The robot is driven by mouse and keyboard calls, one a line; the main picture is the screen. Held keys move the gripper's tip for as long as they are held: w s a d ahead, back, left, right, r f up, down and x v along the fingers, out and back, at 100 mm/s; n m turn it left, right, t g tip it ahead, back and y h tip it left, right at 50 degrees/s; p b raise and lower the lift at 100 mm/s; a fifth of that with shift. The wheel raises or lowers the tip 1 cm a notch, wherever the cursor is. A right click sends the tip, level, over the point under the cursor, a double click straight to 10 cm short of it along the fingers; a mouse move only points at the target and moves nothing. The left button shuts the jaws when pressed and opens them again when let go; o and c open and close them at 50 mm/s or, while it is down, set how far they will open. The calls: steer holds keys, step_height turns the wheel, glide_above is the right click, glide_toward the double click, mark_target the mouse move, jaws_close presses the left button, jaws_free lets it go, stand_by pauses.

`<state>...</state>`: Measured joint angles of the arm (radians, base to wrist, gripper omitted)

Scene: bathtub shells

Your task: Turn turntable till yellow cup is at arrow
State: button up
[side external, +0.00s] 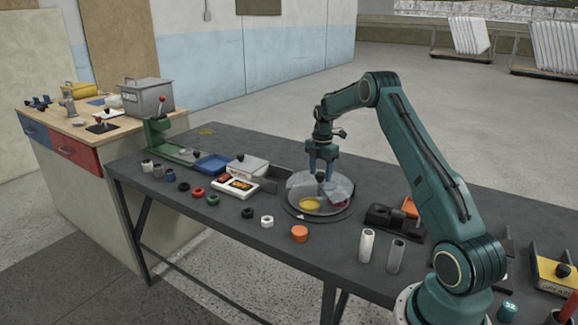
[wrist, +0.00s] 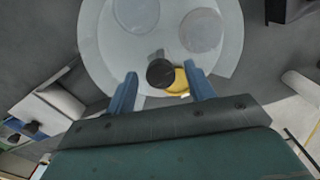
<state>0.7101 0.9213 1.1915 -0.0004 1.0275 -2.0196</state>
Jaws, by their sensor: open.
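The round grey turntable (side external: 294,187) sits on the dark bench, and its pale disc (wrist: 105,58) fills the top of the wrist view. The yellow cup (side external: 310,204) lies at the turntable's front; in the wrist view the yellow cup (wrist: 181,84) is partly hidden by the knob and a finger. A small white arrow (side external: 300,217) marks the front rim, roughly in line with the yellow cup.
A reddish piece (side external: 341,203) and pale round shapes (wrist: 201,32) are on the disc. An orange cylinder (side external: 299,234), white nut (side external: 267,221) and grey tubes (side external: 366,245) stand in front. A black block (side external: 385,216) is close at right, a white box (side external: 246,166) at left.

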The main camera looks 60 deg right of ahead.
steer(key=shift+r, duration=0.1)
step_height(320, 180, up, 14)
stand_by(0.7)
steer(key=shift+a, duration=0.1)
steer(key=s+a+r+m+t, duration=0.1)
steer(key=s+a+r+m, duration=0.1)
steer(key=a+r, duration=0.45)
steer(key=s+a+r+m+t+h, duration=0.1)
steer(key=s+a+r+m, duration=0.2)
steer(key=a, duration=0.7)
steer(key=s+a+r+m+t, duration=0.15)
steer(key=a+r, duration=0.25)
steer(key=a, duration=0.4)
steer(key=s+a+f+m+t, duration=0.1)
steer(key=s+a+f+m, duration=0.1)
steer(key=s+a+m, duration=0.2)
steer(key=s+a+f+m+t+y, duration=0.1)
steer(key=s+a+f+m, duration=0.2)
steer(key=s+a, duration=0.7)
steer(key=s+m, duration=0.1)
steer(key=s, duration=0.5)
steer(key=shift+s+f, duration=0.2)
steer(key=shift+s, duration=0.15)
